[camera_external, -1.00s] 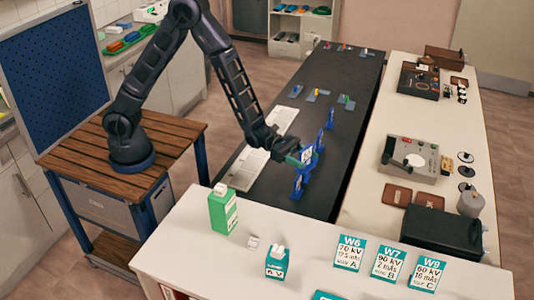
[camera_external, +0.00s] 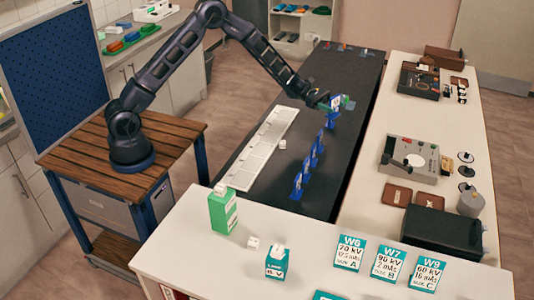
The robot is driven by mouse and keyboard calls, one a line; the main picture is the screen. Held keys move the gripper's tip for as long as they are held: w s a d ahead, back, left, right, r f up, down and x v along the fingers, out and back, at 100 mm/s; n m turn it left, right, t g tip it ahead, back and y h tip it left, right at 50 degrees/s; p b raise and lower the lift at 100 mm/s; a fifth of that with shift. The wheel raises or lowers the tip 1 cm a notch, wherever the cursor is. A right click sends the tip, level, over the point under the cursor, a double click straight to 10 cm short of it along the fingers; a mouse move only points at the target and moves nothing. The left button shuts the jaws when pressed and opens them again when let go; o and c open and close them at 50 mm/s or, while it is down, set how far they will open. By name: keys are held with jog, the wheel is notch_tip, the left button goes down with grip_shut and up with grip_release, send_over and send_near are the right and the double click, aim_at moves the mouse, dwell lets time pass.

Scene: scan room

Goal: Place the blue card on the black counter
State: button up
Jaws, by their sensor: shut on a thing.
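My gripper (camera_external: 327,104) is at the far-middle part of the black counter (camera_external: 270,182). It is shut on a small blue card (camera_external: 336,102) with a pale face, which looks roughly upright. Whether the card's lower edge touches the counter or a holder cannot be told. A row of blue stands (camera_external: 317,146) runs along the right part of the counter, nearer the camera than my gripper.
A long white segmented strip (camera_external: 258,150) lies along the counter's left edge, with a small white block (camera_external: 283,144) beside it. A white table (camera_external: 370,165) with devices stands to the right. A green carton (camera_external: 222,210) and teal-white cards (camera_external: 349,253) stand on the front table.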

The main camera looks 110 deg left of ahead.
jog(key=s+a, duration=0.5)
jog(key=a, duration=0.6)
jog(key=shift+w+a+f, duration=0.1)
jog(key=shift+f, duration=9.15)
jog(key=shift+f, duration=0.55)
